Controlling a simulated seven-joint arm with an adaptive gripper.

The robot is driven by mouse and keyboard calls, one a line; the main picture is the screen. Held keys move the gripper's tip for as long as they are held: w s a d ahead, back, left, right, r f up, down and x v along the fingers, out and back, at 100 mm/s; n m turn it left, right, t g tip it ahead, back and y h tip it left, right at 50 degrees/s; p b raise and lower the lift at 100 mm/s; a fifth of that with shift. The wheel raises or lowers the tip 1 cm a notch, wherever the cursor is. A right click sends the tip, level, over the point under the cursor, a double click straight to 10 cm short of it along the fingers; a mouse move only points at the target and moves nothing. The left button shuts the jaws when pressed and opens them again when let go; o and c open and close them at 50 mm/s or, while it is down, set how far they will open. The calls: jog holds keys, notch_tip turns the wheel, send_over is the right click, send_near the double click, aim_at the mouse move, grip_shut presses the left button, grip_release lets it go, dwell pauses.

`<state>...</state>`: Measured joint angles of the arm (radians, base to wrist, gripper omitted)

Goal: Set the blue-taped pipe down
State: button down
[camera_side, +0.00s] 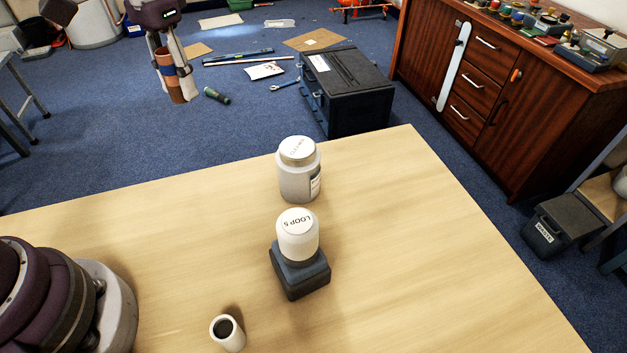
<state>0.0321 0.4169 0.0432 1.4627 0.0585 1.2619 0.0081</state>
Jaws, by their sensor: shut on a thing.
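My gripper (176,88) is at the upper left, pointing down, with its two pale fingers shut on the blue-taped pipe (177,91).
On the table stand a white jar marked LOOP 5 (298,238) on a dark block (301,279), a white bottle (298,178) behind it, and a small white open tube (228,333). The table's right side is clear. A black case (350,95) stands on the floor beyond.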

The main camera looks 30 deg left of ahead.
jog(key=shift+a+r+n, duration=0.15)
jog(key=shift+n, duration=0.15)
jog(key=s+d+f+m, duration=0.2)
jog(key=d+m, duration=0.2)
jog(key=d, duration=0.1)
jog(key=s+d+f+m, duration=0.2)
jog(key=d+f+m, duration=0.1)
jog(key=d, duration=0.3)
jog(key=m, duration=0.8)
send_over(260, 299)
notch_tip(260, 299, down, 4)
jog(key=shift+m, duration=0.4)
notch_tip(260, 299, down, 8)
jog(key=shift+f, duration=0.15)
jog(key=c, duration=1.1)
grip_release()
